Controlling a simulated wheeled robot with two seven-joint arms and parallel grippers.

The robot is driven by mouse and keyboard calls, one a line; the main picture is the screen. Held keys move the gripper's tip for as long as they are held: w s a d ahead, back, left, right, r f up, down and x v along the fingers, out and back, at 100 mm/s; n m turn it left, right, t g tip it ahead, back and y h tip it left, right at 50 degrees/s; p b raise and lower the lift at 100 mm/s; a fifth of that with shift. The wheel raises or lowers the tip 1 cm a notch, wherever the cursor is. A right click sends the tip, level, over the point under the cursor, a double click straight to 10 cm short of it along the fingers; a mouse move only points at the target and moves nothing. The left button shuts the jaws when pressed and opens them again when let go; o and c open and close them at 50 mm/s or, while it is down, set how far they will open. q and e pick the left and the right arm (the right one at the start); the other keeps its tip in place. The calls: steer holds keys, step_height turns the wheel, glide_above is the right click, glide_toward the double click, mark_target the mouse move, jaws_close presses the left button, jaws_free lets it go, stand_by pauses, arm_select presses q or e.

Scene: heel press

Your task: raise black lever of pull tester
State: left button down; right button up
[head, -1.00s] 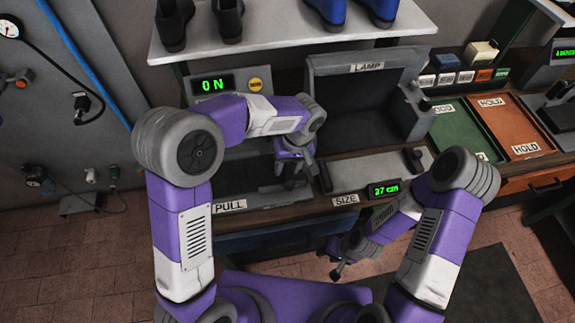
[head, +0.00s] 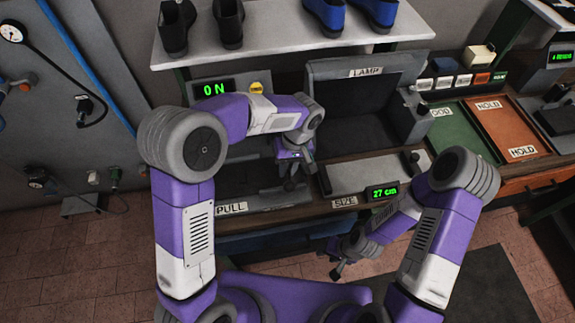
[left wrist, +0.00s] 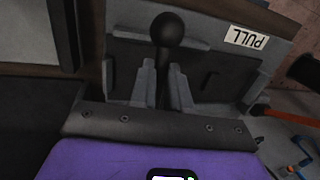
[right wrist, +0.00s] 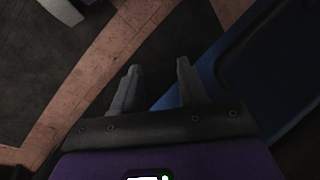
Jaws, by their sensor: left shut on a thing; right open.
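The pull tester (head: 265,204), with its PULL label (head: 232,208), stands at the left of the bench; the label also shows in the left wrist view (left wrist: 246,40). The black lever (left wrist: 166,75), tipped by a round knob (left wrist: 167,30), stands between the fingers of my left gripper (left wrist: 163,85). That gripper (head: 291,182) is shut on the lever. In the head view, the gripper hides most of the lever. My right gripper (right wrist: 155,85) is open and empty, in front of the bench; it also shows in the head view (head: 337,262).
A green display (head: 214,88) reads 0 N behind the left arm. A LAMP box (head: 367,72) and a SIZE plate with a 27 cm display (head: 384,192) stand to the right. A shelf with shoes (head: 290,52) hangs above. Green and orange trays (head: 505,125) lie at right.

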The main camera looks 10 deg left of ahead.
arm_select(q)
steer(key=r+g+p, duration=0.1)
steer(key=r+p, duration=0.1)
steer(key=p, duration=0.2)
steer(key=w+r+g+h+p, duration=0.1)
steer(key=r+g+p, duration=0.1)
steer(key=r+p, duration=0.1)
steer(key=r+g+p, duration=0.1)
steer(key=r+p, duration=0.1)
steer(key=p, duration=0.3)
steer(key=shift+w+a+r+g, duration=0.2)
steer(key=shift+r+g, duration=0.15)
steer(key=shift+g, duration=0.05)
steer(key=shift+w+a+r+m+g+h+p, duration=0.15)
steer(key=shift+w+r+m+g+h+p, duration=0.25)
steer(key=shift+r+g+p, duration=0.5)
steer(key=shift+f+t, duration=0.15)
steer(key=shift+t, duration=0.15)
